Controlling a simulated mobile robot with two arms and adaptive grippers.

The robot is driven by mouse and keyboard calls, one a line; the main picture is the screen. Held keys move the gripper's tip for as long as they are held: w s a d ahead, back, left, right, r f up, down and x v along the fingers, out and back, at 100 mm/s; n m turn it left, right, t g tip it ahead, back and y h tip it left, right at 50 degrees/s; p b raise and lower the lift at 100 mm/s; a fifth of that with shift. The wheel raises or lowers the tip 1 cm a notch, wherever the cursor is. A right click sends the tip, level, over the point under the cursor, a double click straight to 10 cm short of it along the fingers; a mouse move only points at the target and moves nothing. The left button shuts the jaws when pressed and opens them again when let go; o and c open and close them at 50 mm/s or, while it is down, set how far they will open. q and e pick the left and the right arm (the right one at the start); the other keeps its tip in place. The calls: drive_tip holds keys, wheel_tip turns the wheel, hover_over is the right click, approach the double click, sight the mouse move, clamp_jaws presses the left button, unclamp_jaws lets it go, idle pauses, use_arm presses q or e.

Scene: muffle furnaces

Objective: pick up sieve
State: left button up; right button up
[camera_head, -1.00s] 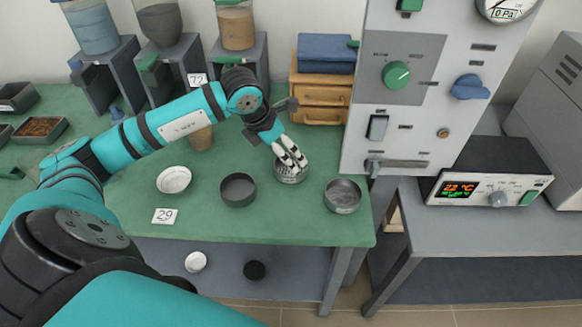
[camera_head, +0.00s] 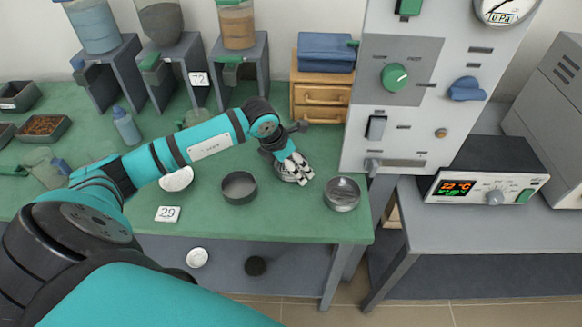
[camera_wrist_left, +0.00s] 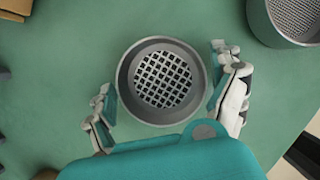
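A round grey metal sieve (camera_wrist_left: 163,117) with a coarse square mesh stands on the green table in the left wrist view. My left gripper (camera_wrist_left: 164,88) is around it with one finger on each side, spread about as wide as the rim. The fingers are very close to the rim; I cannot tell whether they touch. In the head view my left gripper (camera_head: 293,172) points down at the table and hides most of this sieve. A second sieve with finer mesh (camera_head: 341,194) stands to its right, also in the left wrist view (camera_wrist_left: 292,18). My right gripper is not in view.
A dark round pan (camera_head: 239,188) stands just left of the gripper. A white dish (camera_head: 177,181) and a "29" card (camera_head: 167,214) are farther left. A tall grey control panel (camera_head: 405,130) rises at the right. The table front is clear.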

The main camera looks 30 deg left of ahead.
use_arm(q)
drive_tip(key=c, duration=0.8)
drive_tip(key=shift+r, duration=0.1)
